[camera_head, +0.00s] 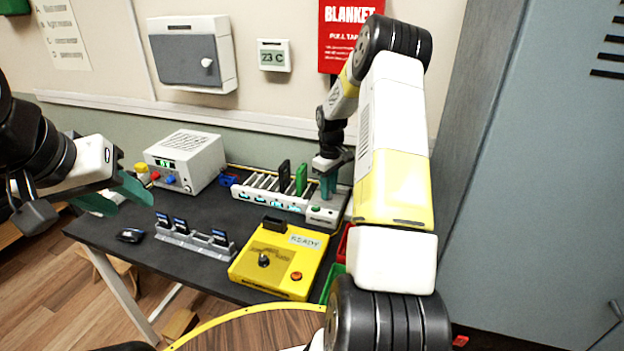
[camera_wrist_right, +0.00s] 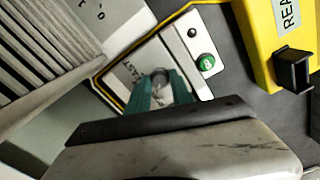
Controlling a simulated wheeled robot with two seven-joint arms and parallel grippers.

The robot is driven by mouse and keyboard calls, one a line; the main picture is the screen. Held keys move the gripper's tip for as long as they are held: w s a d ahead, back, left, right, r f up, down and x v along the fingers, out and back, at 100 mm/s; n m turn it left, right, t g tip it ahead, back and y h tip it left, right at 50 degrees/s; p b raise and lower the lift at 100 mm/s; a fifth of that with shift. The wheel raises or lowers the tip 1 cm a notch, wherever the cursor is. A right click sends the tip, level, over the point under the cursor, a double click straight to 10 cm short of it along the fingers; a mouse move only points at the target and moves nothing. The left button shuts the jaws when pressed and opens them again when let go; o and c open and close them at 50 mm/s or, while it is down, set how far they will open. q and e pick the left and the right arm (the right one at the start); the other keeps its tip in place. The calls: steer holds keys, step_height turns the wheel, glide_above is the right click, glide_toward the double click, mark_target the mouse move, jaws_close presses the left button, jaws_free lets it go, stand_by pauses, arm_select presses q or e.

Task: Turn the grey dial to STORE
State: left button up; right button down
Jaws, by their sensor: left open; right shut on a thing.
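The grey dial (camera_wrist_right: 159,77) is on the white end panel (camera_wrist_right: 185,38) of the charging rack. My right gripper (camera_wrist_right: 158,88) is shut on it, with a green fingertip on either side. The dial's pointer is mostly hidden, so I cannot tell its setting. "FAST" is printed beside the dial; I cannot read a STORE mark. In the head view my right gripper (camera_head: 327,188) points down at the panel and covers the dial. My left gripper (camera_head: 132,190) is open and empty, at the left above the table's edge.
A green button (camera_wrist_right: 207,62) is close to the dial. Two upright phones, black (camera_head: 284,176) and green (camera_head: 301,179), stand in the rack (camera_head: 262,198). A yellow READY box (camera_head: 268,283), a grey card holder (camera_head: 205,246) and a power supply (camera_head: 188,160) occupy the dark table (camera_head: 120,228).

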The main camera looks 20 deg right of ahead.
steer(key=c, duration=1.1)
jaws_free()
steer(key=shift+c, duration=0.2)
steer(key=shift+r, duration=3.95)
